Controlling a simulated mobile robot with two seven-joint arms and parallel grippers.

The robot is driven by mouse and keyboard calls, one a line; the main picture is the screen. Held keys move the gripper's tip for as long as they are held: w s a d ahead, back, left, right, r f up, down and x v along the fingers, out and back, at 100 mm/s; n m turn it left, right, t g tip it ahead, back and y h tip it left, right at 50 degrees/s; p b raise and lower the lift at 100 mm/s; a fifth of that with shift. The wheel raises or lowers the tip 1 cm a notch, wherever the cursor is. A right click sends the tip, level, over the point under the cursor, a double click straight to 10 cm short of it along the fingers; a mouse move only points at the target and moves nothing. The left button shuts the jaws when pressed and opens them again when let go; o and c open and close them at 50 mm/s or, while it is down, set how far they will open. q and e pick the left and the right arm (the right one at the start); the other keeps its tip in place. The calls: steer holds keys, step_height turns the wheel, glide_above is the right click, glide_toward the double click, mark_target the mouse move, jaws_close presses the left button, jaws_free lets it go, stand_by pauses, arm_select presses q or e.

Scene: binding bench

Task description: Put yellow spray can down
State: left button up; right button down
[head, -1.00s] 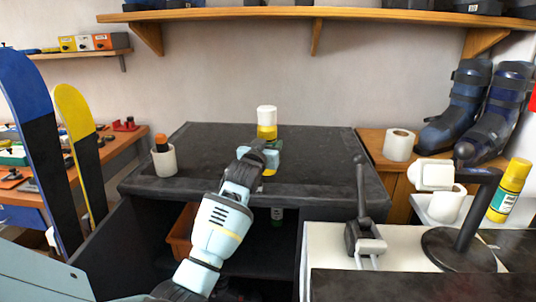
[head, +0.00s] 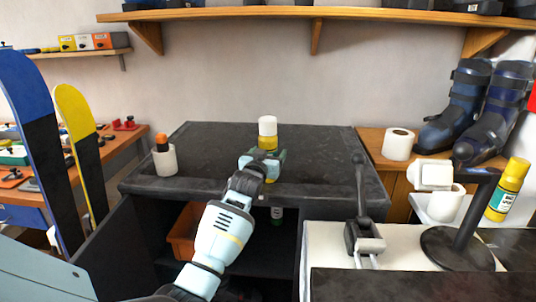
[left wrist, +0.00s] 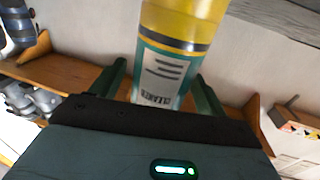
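The yellow spray can (head: 268,143) has a white cap and stands upright over the dark bench top (head: 220,145). My left gripper (head: 266,160) is around its lower body, with a finger on each side. In the left wrist view the can (left wrist: 178,25), with its yellow body and teal-and-white label, lies between the two dark green fingers (left wrist: 163,85). The gripper appears shut on it. My right gripper is not in view.
A white cup (head: 164,160) with an orange-topped item stands at the bench's left. The rest of the bench top is clear. To the right are a black lever device (head: 364,235), a black stand (head: 464,225) and another yellow container (head: 508,189). An orange bin (head: 183,232) sits below.

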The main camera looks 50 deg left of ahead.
arm_select(q)
steer(key=shift+f+b, duration=0.15)
steer(key=shift+b, duration=0.15)
steer(key=shift+s+d, duration=0.1)
steer(key=v, duration=0.6)
steer(key=shift+s+r, duration=0.2)
steer(key=shift+s, duration=0.05)
steer(key=shift+s+d, duration=0.25)
steer(key=shift+s, duration=0.15)
steer(key=shift+o, duration=0.5)
